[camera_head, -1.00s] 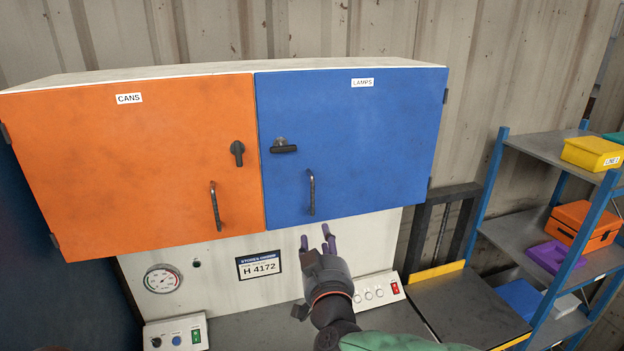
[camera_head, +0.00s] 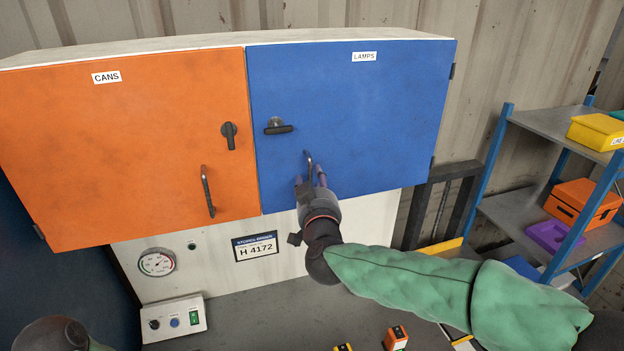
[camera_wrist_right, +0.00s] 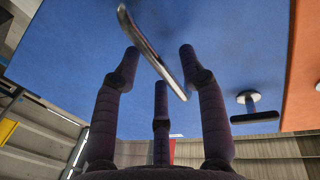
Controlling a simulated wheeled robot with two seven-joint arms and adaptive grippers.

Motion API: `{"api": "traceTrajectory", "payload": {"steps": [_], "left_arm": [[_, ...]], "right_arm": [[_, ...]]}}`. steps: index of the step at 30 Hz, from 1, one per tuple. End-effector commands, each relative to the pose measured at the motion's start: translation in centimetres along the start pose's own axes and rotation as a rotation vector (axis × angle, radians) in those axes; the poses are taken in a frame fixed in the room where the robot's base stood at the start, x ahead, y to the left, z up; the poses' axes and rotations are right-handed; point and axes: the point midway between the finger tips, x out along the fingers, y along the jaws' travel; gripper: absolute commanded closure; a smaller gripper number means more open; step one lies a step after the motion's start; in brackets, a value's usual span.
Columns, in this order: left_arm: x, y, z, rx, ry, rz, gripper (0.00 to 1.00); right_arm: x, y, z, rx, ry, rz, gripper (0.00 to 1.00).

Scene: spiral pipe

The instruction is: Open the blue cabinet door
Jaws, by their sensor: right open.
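The blue cabinet door (camera_head: 390,110), labelled LAMPS, is closed, its front lined up beside the orange door (camera_head: 110,160). Its dark latch knob (camera_head: 278,127) is turned level. Its dark bar handle (camera_head: 308,165) is upright near the lower left of the door. My right gripper (camera_head: 312,180) is open at the lower part of the handle. In the right wrist view the handle (camera_wrist_right: 150,48) runs between the spread fingers (camera_wrist_right: 160,75), with no clear grip on it. The latch (camera_wrist_right: 252,108) shows there to the right. Part of my left arm is at the bottom left; its gripper is out of frame.
The orange door has its own upright latch (camera_head: 229,135) and handle (camera_head: 207,190). Below are a gauge (camera_head: 156,262) and a switch box (camera_head: 173,320). A shelf rack (camera_head: 540,205) with coloured boxes stands at right. Space before the blue door is clear except my arm.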

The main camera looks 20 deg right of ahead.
Motion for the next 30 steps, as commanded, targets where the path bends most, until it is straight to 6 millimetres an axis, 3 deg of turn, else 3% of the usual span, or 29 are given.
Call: {"api": "traceTrajectory", "payload": {"steps": [13, 18, 30], "left_arm": [[-0.07, 0.03, 0.0, 0.0, 0.0, 0.0, 0.6], [-0.07, 0.03, 0.0, 0.0, 0.0, 0.0, 0.6], [0.28, -0.1, -0.01, 0.0, 0.0, 0.0, 0.6]], "right_arm": [[1.11, -0.01, 0.04, 0.0, 0.0, -0.001, 0.58], [1.1, -0.01, 0.04, 0.0, 0.0, -0.001, 1.0], [0.57, 0.34, -0.05, 0.003, 0.002, -0.016, 1.0]]}}
